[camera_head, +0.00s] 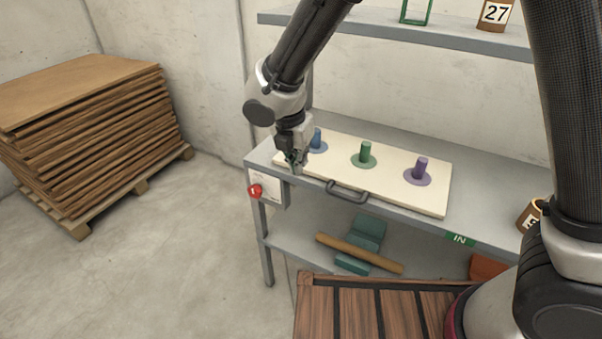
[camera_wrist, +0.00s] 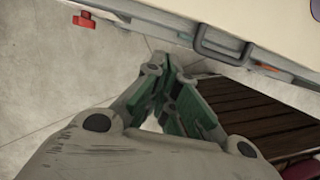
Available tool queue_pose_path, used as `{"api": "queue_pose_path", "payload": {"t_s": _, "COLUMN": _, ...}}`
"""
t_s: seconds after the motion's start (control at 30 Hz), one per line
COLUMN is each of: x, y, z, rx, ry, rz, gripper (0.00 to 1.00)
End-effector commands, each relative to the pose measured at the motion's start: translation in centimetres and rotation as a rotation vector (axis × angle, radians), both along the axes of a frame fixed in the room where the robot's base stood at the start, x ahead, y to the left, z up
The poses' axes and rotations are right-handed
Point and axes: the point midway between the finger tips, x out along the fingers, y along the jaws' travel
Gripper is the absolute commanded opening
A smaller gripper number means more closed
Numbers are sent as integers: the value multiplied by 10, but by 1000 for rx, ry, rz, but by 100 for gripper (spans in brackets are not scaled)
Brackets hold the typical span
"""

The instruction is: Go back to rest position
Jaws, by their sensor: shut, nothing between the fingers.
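My gripper (camera_head: 296,163) hangs at the end of my arm near the left front corner of the shelf unit, close to the white board (camera_head: 400,187). Its fingers are shut with nothing between them. In the wrist view my gripper (camera_wrist: 172,62) points down, with the floor and brown wooden slats beyond it. The board carries a blue peg (camera_head: 317,138), a green peg (camera_head: 365,152) and a purple peg (camera_head: 420,170) on round bases. A dark handle (camera_head: 346,191) is on the board's front edge and also shows in the wrist view (camera_wrist: 222,45).
A red knob (camera_head: 255,191) on a pale box sits below the gripper at the unit's left end. The lower shelf holds a wooden rod (camera_head: 358,254) and teal pieces (camera_head: 367,232). An upper shelf (camera_head: 440,38) is above. Stacked boards (camera_head: 85,115) stand left; floor between is clear.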

Motion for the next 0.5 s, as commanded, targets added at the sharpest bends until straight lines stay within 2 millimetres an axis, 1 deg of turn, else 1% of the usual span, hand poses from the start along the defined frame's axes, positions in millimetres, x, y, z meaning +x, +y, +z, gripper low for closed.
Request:
{"api": "queue_pose_path", "payload": {"t_s": 0.03, "x": -1, "y": 1, "z": 5, "rx": 2, "ry": -1, "rz": 0, "gripper": 0}}
{"api": "queue_pose_path", "payload": {"t_s": 0.1, "x": -3, "y": 1, "z": 10, "rx": 0, "ry": 0, "rz": 1, "gripper": 0}}
{"api": "queue_pose_path", "payload": {"t_s": 0.2, "x": -3, "y": 1, "z": 13, "rx": 0, "ry": 0, "rz": 1, "gripper": 0}}
{"api": "queue_pose_path", "payload": {"t_s": 0.5, "x": -3, "y": 1, "z": 13, "rx": 0, "ry": 0, "rz": -1, "gripper": 0}}
